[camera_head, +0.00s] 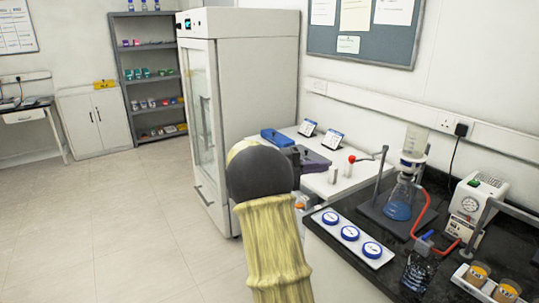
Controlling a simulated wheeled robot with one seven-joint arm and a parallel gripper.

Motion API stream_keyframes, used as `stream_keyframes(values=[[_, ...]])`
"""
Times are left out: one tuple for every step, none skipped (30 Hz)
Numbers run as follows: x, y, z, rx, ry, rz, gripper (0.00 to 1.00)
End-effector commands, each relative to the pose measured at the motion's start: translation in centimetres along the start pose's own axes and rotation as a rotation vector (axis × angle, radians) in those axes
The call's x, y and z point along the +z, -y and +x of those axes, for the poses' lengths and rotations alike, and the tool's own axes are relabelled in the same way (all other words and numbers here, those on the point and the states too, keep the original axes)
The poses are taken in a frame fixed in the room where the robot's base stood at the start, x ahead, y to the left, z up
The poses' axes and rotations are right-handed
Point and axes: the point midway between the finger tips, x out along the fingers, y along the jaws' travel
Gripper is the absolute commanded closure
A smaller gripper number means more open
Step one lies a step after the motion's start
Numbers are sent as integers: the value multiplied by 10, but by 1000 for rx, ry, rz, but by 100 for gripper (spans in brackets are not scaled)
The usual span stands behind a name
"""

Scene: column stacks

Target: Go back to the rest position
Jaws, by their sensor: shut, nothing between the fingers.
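My arm rises from the bottom centre in a pale yellow ribbed sleeve, with a dark rounded joint at its top. I cannot make out my gripper or its fingers; the arm's own bulk hides what lies behind it. A blue box-like item (277,138) and a purple item (314,162) stand on the white bench (345,182) just beyond the arm. The purple item is partly hidden by a dark part beside the joint.
A dark-topped bench on the right holds a white tray (375,264) with several blue-and-white discs, a flask of blue liquid (399,205), a pump (476,198) and amber-filled beakers (477,273). A tall white cabinet (255,95) stands behind. The floor at left is clear.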

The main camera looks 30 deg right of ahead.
Motion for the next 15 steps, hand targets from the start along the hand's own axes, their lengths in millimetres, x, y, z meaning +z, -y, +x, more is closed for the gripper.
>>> stream_keyframes(values=[[0, 0, 0, 0, -1, 0, 100], [0, 0, 1, 0, -2, 0, 100], [0, 0, 1, 0, -2, 0, 100], [0, 0, 2, 0, -2, 0, 100], [0, 0, 1, 0, -1, 0, 100], [0, 1, 1, -1, 6, -2, 100], [2, 2, 0, -3, 17, -5, 100], [3, 4, 0, -5, 33, -9, 100], [7, 7, -2, -8, 66, -19, 100], [10, 10, -5, -13, 100, -30, 100], [14, 13, -8, -18, 141, -43, 100], [21, 17, -13, -27, 207, -67, 100], [27, 21, -18, -34, 264, -87, 100], [33, 25, -25, -44, 326, -113, 100], [42, 29, -35, -58, 416, -149, 100]])
